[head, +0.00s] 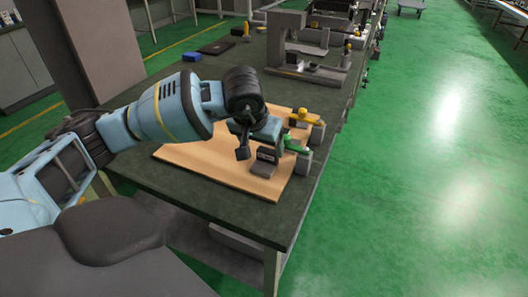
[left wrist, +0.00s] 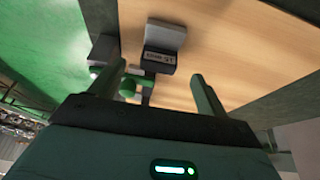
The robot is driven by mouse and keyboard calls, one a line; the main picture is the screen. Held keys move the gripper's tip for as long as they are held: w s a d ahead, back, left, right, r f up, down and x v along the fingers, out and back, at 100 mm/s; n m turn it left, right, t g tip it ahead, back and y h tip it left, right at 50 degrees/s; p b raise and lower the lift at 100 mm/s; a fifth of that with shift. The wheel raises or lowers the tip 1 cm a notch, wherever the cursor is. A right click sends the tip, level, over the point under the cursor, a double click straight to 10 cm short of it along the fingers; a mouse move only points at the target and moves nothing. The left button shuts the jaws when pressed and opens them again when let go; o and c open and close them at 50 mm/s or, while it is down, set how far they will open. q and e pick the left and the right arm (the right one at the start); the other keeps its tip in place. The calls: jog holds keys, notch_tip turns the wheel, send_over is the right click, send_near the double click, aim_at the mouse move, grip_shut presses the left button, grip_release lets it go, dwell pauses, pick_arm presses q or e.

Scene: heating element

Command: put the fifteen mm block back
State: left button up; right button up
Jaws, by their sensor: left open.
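A small dark block with a white label (head: 266,155) is at the front right of the wooden board (head: 205,170), with a grey block (head: 263,169) against it. The labelled block also shows in the left wrist view (left wrist: 160,60), with the grey block (left wrist: 166,36) beyond it; the label is too small to read surely. My left gripper (head: 262,150) is above the board, pointing down over the labelled block. Its fingers (left wrist: 156,88) are apart, and nothing is between the tips that I can see. My right gripper is not in view.
A green-topped piece (head: 296,147) and a yellow-topped piece (head: 303,115) stand on grey posts along the board's right edge. The green one is close to a finger in the left wrist view (left wrist: 128,87). A grey machine (head: 305,50) stands farther back on the dark table (head: 225,215).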

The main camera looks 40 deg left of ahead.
pick_arm(q)
jog(key=v, duration=0.5)
dwell(0.3)
